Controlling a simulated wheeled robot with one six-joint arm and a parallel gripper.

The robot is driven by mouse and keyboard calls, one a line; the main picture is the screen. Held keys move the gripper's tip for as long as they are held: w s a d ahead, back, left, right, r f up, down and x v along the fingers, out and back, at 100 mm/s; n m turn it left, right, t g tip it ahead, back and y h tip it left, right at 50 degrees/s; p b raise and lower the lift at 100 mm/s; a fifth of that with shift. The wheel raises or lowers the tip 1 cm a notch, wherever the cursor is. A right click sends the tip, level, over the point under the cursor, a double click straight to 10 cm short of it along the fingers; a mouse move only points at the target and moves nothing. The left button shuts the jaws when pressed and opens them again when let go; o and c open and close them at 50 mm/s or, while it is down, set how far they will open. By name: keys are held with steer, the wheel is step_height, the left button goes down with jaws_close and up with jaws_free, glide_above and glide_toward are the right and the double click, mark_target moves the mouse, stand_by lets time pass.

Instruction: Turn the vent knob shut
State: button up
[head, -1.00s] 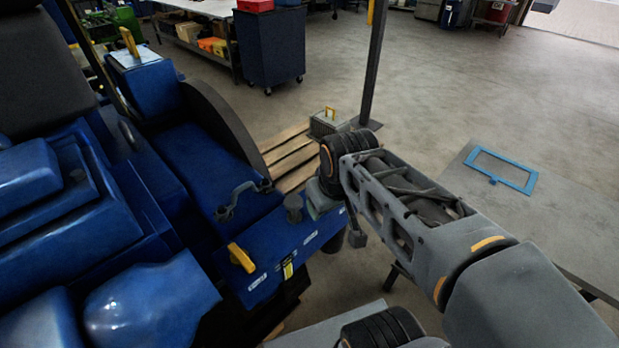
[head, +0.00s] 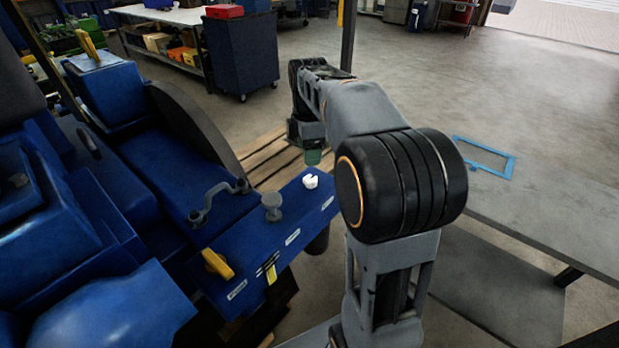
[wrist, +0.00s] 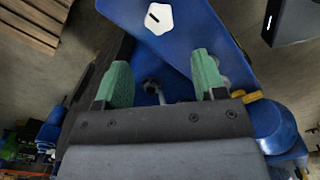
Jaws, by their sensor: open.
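A white lobed knob (head: 310,181) sits at the right end of the blue panel (head: 258,246). It also shows near the top of the wrist view (wrist: 158,17), with a dark line on its face. A grey round knob (head: 271,205) stands left of it, and a yellow handle (head: 218,263) lies further left. The panel labels are too small to read, so I cannot tell which is the vent knob. My gripper (head: 313,156) hangs just beyond the white knob, apart from it. In the wrist view its green fingers (wrist: 163,78) are spread and empty.
A wooden pallet (head: 262,158) lies behind the panel. A grey table (head: 540,222) with a blue frame (head: 484,157) stands right. Open floor lies beyond.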

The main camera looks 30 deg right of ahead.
mark_target(309, 179)
step_height(309, 179, down, 9)
steer(key=shift+f, duration=0.1)
stand_by(0.3)
steer(key=c, duration=0.9)
